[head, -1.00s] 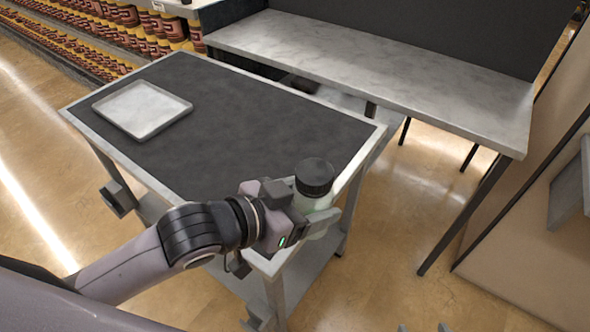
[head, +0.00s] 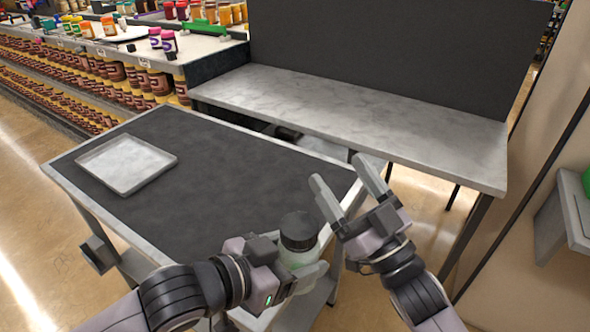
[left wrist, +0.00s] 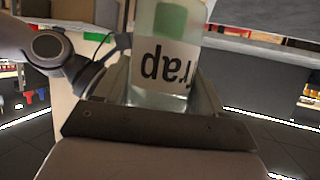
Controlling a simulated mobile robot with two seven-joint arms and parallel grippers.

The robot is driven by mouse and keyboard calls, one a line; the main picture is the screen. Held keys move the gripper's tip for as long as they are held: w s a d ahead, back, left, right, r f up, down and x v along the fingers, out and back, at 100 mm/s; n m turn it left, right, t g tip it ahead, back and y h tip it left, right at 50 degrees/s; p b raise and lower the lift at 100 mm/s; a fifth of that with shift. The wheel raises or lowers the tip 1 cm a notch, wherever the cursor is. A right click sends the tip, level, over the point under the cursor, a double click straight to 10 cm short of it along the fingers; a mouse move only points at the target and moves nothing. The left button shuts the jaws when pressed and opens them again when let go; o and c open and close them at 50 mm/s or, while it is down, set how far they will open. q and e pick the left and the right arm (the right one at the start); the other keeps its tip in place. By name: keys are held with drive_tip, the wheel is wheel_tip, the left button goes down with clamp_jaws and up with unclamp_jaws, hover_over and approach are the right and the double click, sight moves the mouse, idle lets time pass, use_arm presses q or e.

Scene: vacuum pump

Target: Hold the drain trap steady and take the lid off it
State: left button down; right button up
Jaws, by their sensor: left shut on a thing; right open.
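The drain trap (head: 297,254) is a pale, clear jar with a black lid (head: 299,226) on top. It stands roughly upright near the right front corner of the cart. My left gripper (head: 300,275) is shut around its body, below the lid. In the left wrist view the jar (left wrist: 165,60) sits between the fingers, with part of a label reading "rap" upside down and green inside; its lid is out of that view. My right gripper (head: 350,190) is open and empty, to the right of the lid and beyond it, fingers pointing up and away, apart from the jar.
A grey tray (head: 127,165) lies at the left of the dark-topped cart (head: 225,170); the middle of the cart is clear. A bare grey bench (head: 370,115) with a dark back panel stands behind. Shelves of jars (head: 90,75) are at far left, a wall at right.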

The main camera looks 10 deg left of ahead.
drive_tip(key=s+a+r+n+g+y, duration=0.4)
drive_tip(key=a+r+n+g, duration=0.1)
drive_tip(key=r+n+g, duration=0.3)
drive_tip(key=s+a+r+n+g+y, duration=0.3)
drive_tip(key=a+r+n+g+y, duration=0.25)
drive_tip(key=n+g, duration=0.35)
drive_tip(key=s+a+n+g+h, duration=0.6)
drive_tip(key=s+n+g+h, duration=0.4)
drive_tip(key=g+h, duration=0.1)
drive_tip(key=t+h, duration=1.1)
drive_tip(key=h, duration=0.4)
hover_over(295, 224)
wheel_tip(295, 224, down, 7)
drive_tip(key=shift+f, duration=4.05)
